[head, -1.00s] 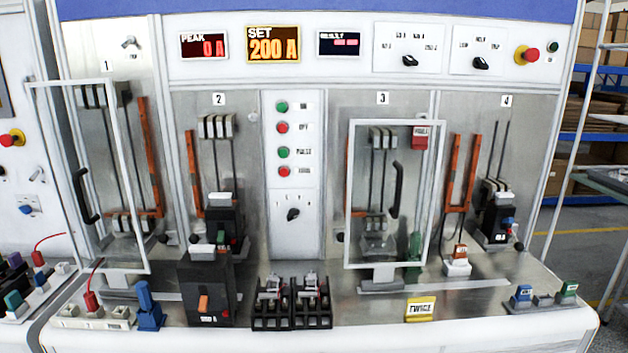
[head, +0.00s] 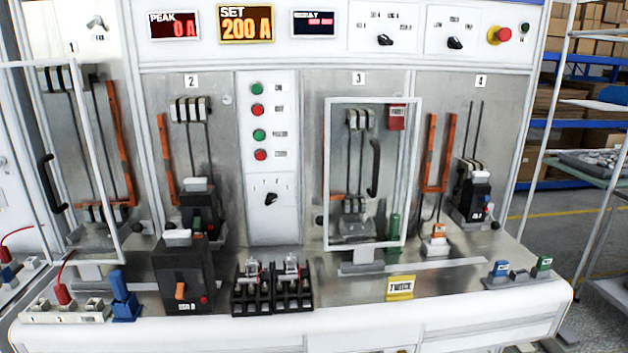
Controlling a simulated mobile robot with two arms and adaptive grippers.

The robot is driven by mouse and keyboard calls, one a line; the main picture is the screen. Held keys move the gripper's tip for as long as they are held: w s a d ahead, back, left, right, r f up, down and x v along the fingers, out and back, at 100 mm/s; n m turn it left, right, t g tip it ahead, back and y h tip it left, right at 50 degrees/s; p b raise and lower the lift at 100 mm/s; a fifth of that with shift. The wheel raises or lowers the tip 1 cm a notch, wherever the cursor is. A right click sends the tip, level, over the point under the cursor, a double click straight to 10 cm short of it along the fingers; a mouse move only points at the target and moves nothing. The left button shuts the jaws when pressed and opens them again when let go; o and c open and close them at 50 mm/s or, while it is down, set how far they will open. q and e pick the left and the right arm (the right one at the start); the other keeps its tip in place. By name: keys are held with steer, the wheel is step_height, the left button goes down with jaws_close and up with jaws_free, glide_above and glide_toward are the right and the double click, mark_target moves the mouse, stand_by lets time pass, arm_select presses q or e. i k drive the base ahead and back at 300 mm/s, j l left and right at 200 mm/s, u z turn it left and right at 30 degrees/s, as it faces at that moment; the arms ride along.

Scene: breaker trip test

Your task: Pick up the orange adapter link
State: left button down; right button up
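A small orange block (head: 438,233) with a pale label sits on a white base (head: 435,247) on the bench ledge, in front of the gap between bays 3 and 4. Further orange bars show in bay 1 (head: 122,150) and bay 2 (head: 165,150). I cannot tell from the picture alone which orange piece is the adapter link. Neither of my grippers is in view.
A white-framed door (head: 413,175) with a black handle stands before bay 3, left of the orange block. A yellow tag (head: 401,287), black fuse holders (head: 272,290) and a large black breaker (head: 185,275) line the front ledge. The ledge right of the yellow tag has bare room.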

mark_target(438, 230)
steer(key=z, duration=1.35)
steer(key=i+l+u, duration=0.1)
steer(key=i+l, duration=0.2)
steer(key=i+l+u, duration=0.15)
steer(key=l, duration=0.25)
steer(key=i+l+u, duration=0.1)
steer(key=i+l, duration=0.25)
steer(key=i+l+u, duration=0.15)
steer(key=l, duration=0.25)
steer(key=i+l+u, duration=0.1)
steer(key=i+l, duration=0.2)
steer(key=l, duration=0.15)
